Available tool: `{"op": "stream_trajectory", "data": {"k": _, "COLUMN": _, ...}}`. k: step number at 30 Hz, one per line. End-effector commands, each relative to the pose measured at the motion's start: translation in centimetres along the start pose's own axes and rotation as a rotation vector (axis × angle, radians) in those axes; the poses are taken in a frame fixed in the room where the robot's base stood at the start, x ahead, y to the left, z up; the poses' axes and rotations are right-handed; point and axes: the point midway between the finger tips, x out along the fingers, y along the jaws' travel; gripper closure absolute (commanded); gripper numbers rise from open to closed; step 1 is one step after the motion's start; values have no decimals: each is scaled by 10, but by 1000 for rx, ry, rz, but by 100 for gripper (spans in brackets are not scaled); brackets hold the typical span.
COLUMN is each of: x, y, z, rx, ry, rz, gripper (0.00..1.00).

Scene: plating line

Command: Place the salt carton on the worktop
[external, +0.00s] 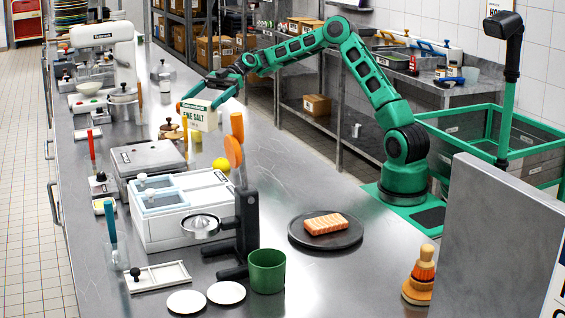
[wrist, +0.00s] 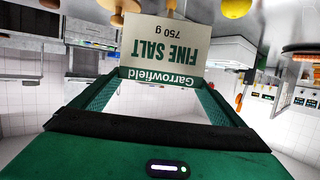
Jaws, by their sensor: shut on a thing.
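The salt carton (external: 199,117) is a pale box with a green top band and "FINE SALT" lettering. It is upright in the external view, over the far half of the steel worktop (external: 285,165). My gripper (external: 204,102) is shut on the carton near its top, with a finger at each side. In the wrist view, the carton (wrist: 165,45) appears upside down between the green fingers of my gripper (wrist: 163,76). I cannot tell for sure from these views whether its base is clear of the worktop.
A lemon (external: 221,164) and wooden-knobbed items (external: 171,131) are near the carton. A grey appliance (external: 148,160) and a white container (external: 180,205) stand at left. A dark plate (external: 345,238) with salmon is nearer.

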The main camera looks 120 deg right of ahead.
Motion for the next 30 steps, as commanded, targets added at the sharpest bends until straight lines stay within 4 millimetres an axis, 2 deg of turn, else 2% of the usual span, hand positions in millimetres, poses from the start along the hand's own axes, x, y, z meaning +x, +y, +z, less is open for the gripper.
{"op": "stream_trajectory", "data": {"k": 5, "x": -9, "y": 6, "z": 9, "rx": 48, "ry": -1, "rz": 160, "gripper": 69}}
{"op": "stream_trajectory", "data": {"k": 8, "x": -20, "y": 12, "z": 18, "rx": 80, "ry": -1, "rz": 269, "gripper": 69}}
{"op": "stream_trajectory", "data": {"k": 11, "x": -40, "y": 19, "z": 30, "rx": 120, "ry": -2, "rz": 401, "gripper": 69}}
{"op": "stream_trajectory", "data": {"k": 14, "x": -67, "y": 23, "z": 43, "rx": 163, "ry": -1, "rz": 542, "gripper": 69}}
{"op": "stream_trajectory", "data": {"k": 19, "x": -126, "y": 24, "z": 64, "rx": 235, "ry": -1, "rz": 782, "gripper": 69}}
{"op": "stream_trajectory", "data": {"k": 24, "x": -188, "y": 12, "z": 79, "rx": 299, "ry": 2, "rz": 989, "gripper": 69}}
{"op": "stream_trajectory", "data": {"k": 27, "x": -218, "y": 4, "z": 84, "rx": 326, "ry": 3, "rz": 1082, "gripper": 69}}
{"op": "stream_trajectory", "data": {"k": 30, "x": -240, "y": -5, "z": 88, "rx": 348, "ry": 3, "rz": 1148, "gripper": 69}}
